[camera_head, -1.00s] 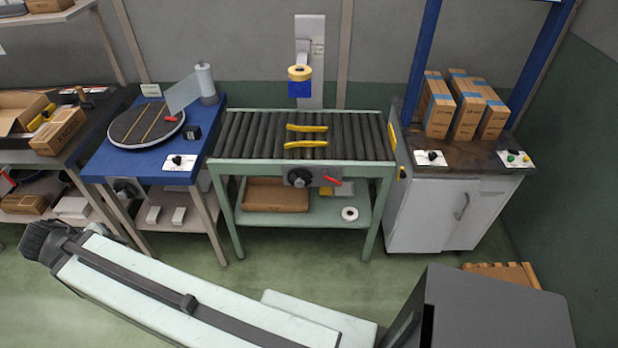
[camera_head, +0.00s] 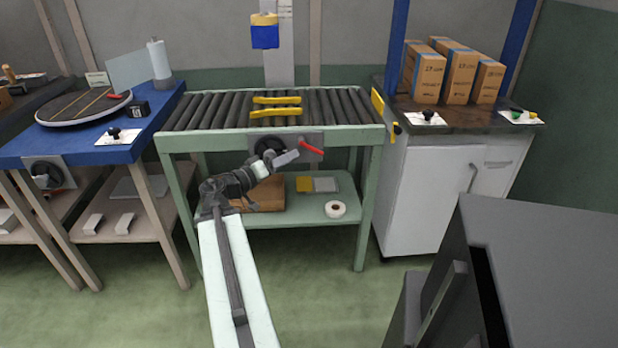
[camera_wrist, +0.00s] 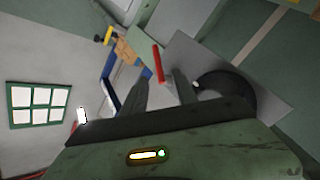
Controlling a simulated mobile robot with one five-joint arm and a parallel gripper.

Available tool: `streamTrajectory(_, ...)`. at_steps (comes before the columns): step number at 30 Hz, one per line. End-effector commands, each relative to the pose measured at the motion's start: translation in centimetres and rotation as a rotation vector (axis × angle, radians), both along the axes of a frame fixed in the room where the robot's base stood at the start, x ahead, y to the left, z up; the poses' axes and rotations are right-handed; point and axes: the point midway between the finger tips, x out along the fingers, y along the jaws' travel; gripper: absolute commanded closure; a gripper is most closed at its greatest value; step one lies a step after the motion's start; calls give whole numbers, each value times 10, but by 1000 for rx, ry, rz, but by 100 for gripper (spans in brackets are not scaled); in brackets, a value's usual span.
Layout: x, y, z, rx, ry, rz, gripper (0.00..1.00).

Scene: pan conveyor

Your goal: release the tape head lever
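A red lever (camera_head: 311,149) sticks out from a grey plate (camera_head: 310,137) on the front of the roller conveyor, right of a dark round knob (camera_head: 269,148). Above the conveyor, a blue block with a yellow roll (camera_head: 264,32) is mounted on an upright post. My gripper (camera_head: 288,158) is in front of the plate, just left of the lever. In the wrist view my gripper (camera_wrist: 160,84) has its two fingers apart. The red lever (camera_wrist: 158,64) shows past the fingertips, between their lines. Contact cannot be told.
Two yellow bars (camera_head: 275,107) lie on the rollers. Below, a shelf (camera_head: 300,213) holds a brown carton and a white roll (camera_head: 335,209). A blue table (camera_head: 75,147) stands left and a white cabinet (camera_head: 425,195) right.

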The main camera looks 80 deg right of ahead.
Motion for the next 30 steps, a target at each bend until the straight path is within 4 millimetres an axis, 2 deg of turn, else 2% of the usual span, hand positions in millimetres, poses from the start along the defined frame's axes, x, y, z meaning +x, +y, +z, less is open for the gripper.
streamTrajectory(1, -9, -2, -9, 0, 0, -14, 66)
streamTrajectory(8, -17, -9, -5, 1, -1, -23, 66)
streamTrajectory(15, -41, -45, -5, 2, -1, -23, 66)
streamTrajectory(21, -54, -65, -6, 2, -1, -21, 66)
streamTrajectory(30, -56, -67, -6, 2, -1, -19, 66)
